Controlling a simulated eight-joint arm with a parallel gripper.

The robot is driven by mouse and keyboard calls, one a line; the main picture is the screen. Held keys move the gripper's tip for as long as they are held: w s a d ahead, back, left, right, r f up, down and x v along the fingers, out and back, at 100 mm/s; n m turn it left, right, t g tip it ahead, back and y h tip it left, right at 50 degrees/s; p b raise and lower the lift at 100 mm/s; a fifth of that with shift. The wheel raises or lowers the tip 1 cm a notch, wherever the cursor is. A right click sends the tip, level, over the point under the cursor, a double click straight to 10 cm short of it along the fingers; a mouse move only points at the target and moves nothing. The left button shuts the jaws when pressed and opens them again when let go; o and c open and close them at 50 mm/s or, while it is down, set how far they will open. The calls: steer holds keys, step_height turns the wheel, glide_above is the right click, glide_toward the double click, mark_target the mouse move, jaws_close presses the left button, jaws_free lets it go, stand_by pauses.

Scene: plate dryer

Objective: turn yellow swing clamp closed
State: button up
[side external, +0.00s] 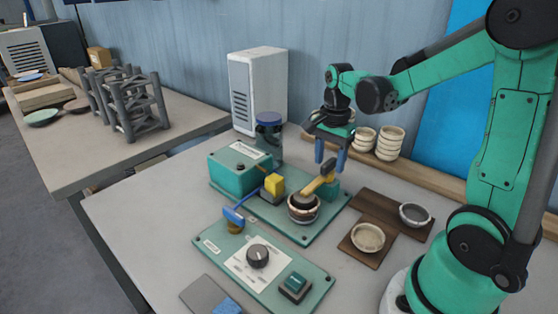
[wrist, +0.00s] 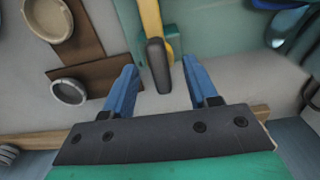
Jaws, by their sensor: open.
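The yellow swing clamp (side external: 320,179) shows in the side view as a yellow arm angled over a round, dark-topped pot (side external: 303,206) on the green machine base. In the wrist view its yellow arm (wrist: 152,20) ends in a dark grip (wrist: 158,65) that lies between my fingers and ahead of their tips. My gripper (side external: 330,158) is above the clamp, with its blue fingers pointing down. In the wrist view my gripper (wrist: 157,88) is open and empty, with the fingers apart on either side of the dark grip. I cannot tell its exact height above the clamp.
A yellow block (side external: 274,184) and a blue-handled lever (side external: 234,215) stand left of the clamp. A brown board (side external: 390,222) with two small bowls lies to the right. A control panel (side external: 218,246) is in front. Stacked bowls (side external: 388,143) stand on a shelf behind.

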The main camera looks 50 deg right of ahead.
mark_target(313, 185)
steer(key=shift+r, duration=0.1)
steer(key=shift+r, duration=2.7)
steer(key=a+n+t, duration=0.1)
steer(key=a+n, duration=0.2)
steer(key=a+n+t, duration=0.1)
steer(key=a+n, duration=0.2)
steer(key=n, duration=0.1)
steer(key=shift+r+t+h, duration=0.2)
steer(key=shift+t+h, duration=0.1)
steer(key=shift+h, duration=0.1)
steer(key=s+a+f+n+t, duration=0.1)
steer(key=a+n+t, duration=0.3)
steer(key=a+n, duration=0.3)
steer(key=n, duration=0.4)
steer(key=shift+s+a+t+y, duration=0.15)
steer(key=shift+a+t+y, duration=0.15)
steer(key=shift+y, duration=0.1)
